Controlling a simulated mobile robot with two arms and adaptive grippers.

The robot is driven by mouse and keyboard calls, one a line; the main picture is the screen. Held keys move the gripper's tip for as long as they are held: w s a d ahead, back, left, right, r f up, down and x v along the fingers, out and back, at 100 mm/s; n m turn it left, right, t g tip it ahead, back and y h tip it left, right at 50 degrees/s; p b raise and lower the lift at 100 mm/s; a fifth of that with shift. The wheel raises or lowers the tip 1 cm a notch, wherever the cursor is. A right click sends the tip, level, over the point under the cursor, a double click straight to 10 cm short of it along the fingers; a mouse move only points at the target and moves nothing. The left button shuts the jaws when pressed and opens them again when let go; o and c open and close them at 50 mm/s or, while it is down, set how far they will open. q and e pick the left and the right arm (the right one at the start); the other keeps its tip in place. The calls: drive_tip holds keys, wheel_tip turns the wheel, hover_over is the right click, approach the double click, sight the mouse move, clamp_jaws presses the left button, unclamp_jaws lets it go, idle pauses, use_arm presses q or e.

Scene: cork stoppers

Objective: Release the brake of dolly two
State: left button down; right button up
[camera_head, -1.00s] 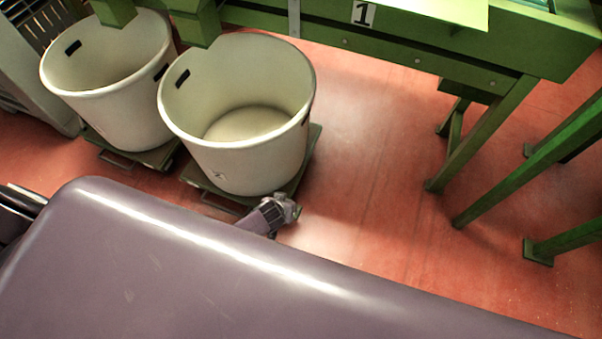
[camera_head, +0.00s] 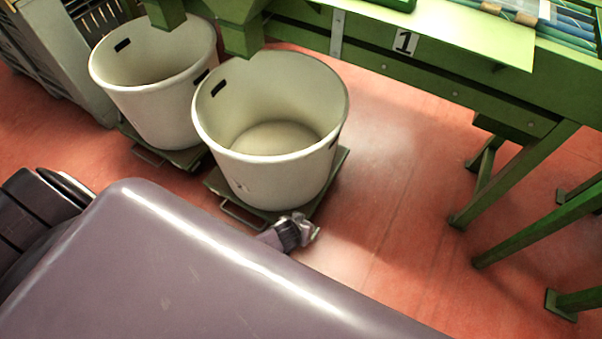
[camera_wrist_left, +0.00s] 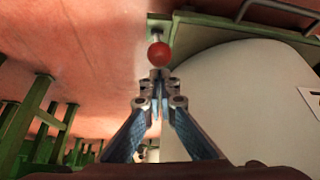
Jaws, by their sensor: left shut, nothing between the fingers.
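Two cream bins stand on green dollies in the head view. The right dolly (camera_head: 228,196) carries the nearer bin (camera_head: 270,170); the left dolly (camera_head: 185,158) carries the other bin (camera_head: 155,115). I cannot read a number on either dolly. My left gripper (camera_head: 312,229) is low beside the right dolly's near right corner. In the left wrist view, a red ball knob (camera_wrist_left: 159,54) on a short light stem stands at the green dolly edge (camera_wrist_left: 212,32). My left gripper (camera_wrist_left: 160,76) is shut and empty, its tips just short of the knob in the picture; contact is unclear. My right gripper is out of view.
A green machine frame with a "1" plate (camera_head: 405,42) runs along the back. Its legs (camera_head: 515,178) stand at the right. A grey crate (camera_head: 60,70) is at the far left. The red floor (camera_head: 400,180) between dolly and legs is clear.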

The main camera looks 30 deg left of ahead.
use_arm(q)
drive_tip(key=v, duration=0.9)
drive_tip(key=shift+r, duration=0.3)
drive_tip(key=shift+s, duration=0.15)
